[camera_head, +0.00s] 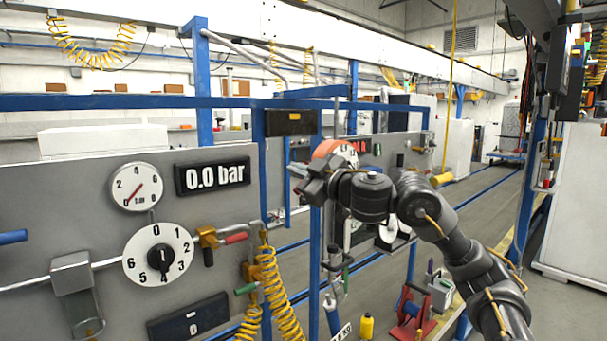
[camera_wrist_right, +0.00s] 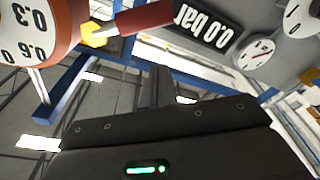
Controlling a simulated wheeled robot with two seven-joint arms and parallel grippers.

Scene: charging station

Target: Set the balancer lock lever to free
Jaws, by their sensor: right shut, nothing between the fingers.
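The orange balancer (camera_head: 322,149) with a white dial hangs at the centre of the head view, partly hidden behind my right gripper. In the right wrist view the balancer (camera_wrist_right: 70,12) is at the upper left. A lever with a dark red handle (camera_wrist_right: 147,18) and yellow hub (camera_wrist_right: 96,35) sits beside it and seems to be the lock lever; I cannot make it out in the head view. My right gripper (camera_head: 300,181) is shut and empty. Its fingers (camera_wrist_right: 160,84) appear below the red handle, apart from it in the picture. My left gripper is not in view.
A grey panel (camera_head: 60,215) at left carries a pressure gauge (camera_head: 136,187), a 0.0 bar display (camera_head: 212,177), a numbered dial (camera_head: 158,254) and a red-handled yellow valve (camera_head: 207,238). Blue frame posts (camera_head: 315,250) stand near my arm. Yellow coiled hoses (camera_head: 283,300) hang below.

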